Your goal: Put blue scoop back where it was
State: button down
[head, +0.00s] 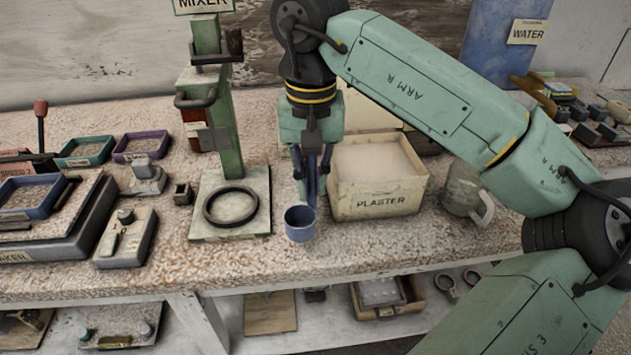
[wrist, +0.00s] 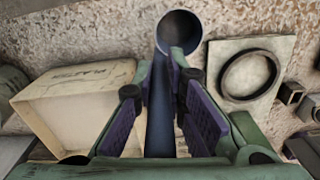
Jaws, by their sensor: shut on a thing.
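The blue scoop (head: 300,223) is a small cup with a long upright handle. My gripper (head: 312,165) is shut on the handle, and the cup hangs below the fingers in front of the plaster box. In the wrist view, the blue handle (wrist: 160,110) runs between the purple pads of my gripper (wrist: 163,90), and the round cup (wrist: 179,32) shows beyond the fingertips. The plaster box (head: 378,207) is a cream open container labelled PLASTER, just right of the scoop. I cannot tell whether the cup touches the bench.
The mixer (head: 221,130) with a black ring on its base plate stands left of the scoop. A grey jug (head: 463,189) stands right of the box. Coloured trays (head: 140,145) and a grey device (head: 126,238) are farther left. The bench's front edge (head: 270,276) is close below the cup.

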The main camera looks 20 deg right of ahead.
jog(key=shift+w+d, duration=0.2)
jog(key=shift+w, duration=0.05)
jog(key=shift+w+d+f+p, duration=0.1)
jog(key=shift+w+f+p, duration=0.05)
jog(key=shift+f, duration=0.55)
jog(key=shift+w+d+f+p, duration=0.1)
jog(key=shift+d+f+p, duration=0.1)
jog(key=shift+f, duration=0.5)
jog(key=shift+w+d+f+p, duration=0.1)
jog(key=shift+w+f+p, duration=0.05)
jog(key=shift+f, duration=0.55)
jog(key=c, duration=1.7)
grip_release()
jog(key=shift+r, duration=0.1)
jog(key=shift+o, duration=0.2)
notch_tip(320, 180, up, 12)
jog(key=shift+r, duration=0.2)
